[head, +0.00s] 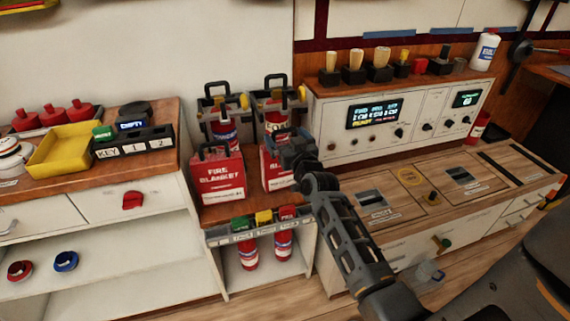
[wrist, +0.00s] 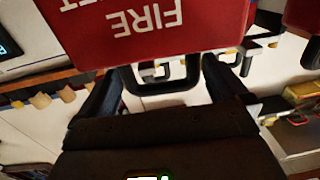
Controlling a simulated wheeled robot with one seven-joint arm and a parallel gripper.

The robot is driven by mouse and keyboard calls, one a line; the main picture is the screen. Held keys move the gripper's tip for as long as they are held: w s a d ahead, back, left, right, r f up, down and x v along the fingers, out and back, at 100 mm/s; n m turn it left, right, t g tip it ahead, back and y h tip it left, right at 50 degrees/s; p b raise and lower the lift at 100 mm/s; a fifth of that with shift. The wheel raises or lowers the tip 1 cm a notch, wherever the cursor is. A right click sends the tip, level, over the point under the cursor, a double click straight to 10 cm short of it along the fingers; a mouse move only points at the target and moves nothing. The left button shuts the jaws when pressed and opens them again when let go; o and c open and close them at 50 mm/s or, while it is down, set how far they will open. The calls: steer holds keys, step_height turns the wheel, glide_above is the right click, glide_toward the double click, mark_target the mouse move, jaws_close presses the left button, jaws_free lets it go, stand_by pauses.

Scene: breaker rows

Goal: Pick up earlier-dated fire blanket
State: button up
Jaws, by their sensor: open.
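Two red fire blanket packs with black handles stand side by side on a wooden shelf in the head view: the left fire blanket (head: 216,180) and the right fire blanket (head: 272,172). My gripper (head: 292,150) is at the right one and covers part of it. In the wrist view that pack (wrist: 150,28) appears upside down. Its black handle (wrist: 165,86) lies between the two fingers of my gripper (wrist: 166,70), which is open. The edge of the other pack (wrist: 304,18) shows at the right. I cannot read any date on either pack.
Fire extinguishers (head: 222,128) in black-handled racks stand behind the packs. A white control panel (head: 400,118) is close on the right. A counter with a yellow tray (head: 62,150) is on the left. Coloured tags (head: 263,217) line the shelf's front edge.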

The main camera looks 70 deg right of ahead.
steer(key=shift+w+d, duration=0.5)
steer(key=shift+w, duration=0.05)
steer(key=shift+c, duration=0.2)
steer(key=c, duration=1.5)
steer(key=shift+c, duration=0.5)
steer(key=shift+r, duration=0.1)
